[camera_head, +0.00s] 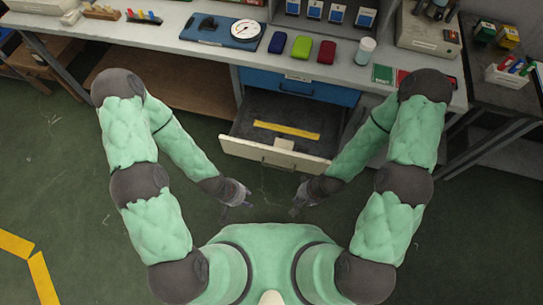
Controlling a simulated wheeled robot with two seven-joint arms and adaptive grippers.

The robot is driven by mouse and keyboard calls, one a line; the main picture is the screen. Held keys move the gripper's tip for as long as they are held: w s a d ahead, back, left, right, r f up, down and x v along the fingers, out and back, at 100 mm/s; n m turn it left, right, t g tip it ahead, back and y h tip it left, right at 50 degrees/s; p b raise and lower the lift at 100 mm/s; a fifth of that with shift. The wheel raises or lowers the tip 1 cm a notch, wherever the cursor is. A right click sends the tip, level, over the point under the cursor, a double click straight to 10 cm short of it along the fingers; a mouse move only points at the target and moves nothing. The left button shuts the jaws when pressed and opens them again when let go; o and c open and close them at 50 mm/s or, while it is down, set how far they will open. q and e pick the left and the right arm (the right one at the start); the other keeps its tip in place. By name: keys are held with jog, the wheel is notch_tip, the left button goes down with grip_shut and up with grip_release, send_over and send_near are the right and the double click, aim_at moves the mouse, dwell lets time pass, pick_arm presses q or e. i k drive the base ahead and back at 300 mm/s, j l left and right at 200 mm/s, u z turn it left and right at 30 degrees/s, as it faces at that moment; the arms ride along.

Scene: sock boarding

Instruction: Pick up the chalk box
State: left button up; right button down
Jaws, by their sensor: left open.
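A small white box with coloured sticks (511,73) stands on the dark side table at the far right. It may be the chalk box, but no label is readable. My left gripper (239,204) hangs low in front of the open drawer, open and empty, far from that box. My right gripper (297,207) is a little to its right, also low and apart from everything. Its fingers are too small to tell open from shut.
A pulled-out drawer (272,157) with a yellow strip juts toward me under the workbench (190,28). The bench holds a blue scale (222,31), green, blue and red cases, a jar (365,51) and a beige device (430,35). Floor around my base is clear.

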aim_at(279, 144)
jog(key=l+u, duration=0.15)
jog(key=u, duration=0.25)
jog(key=k+l+u, duration=0.1)
jog(key=u, duration=0.25)
jog(key=k+l+u, duration=0.1)
jog(key=u, duration=0.3)
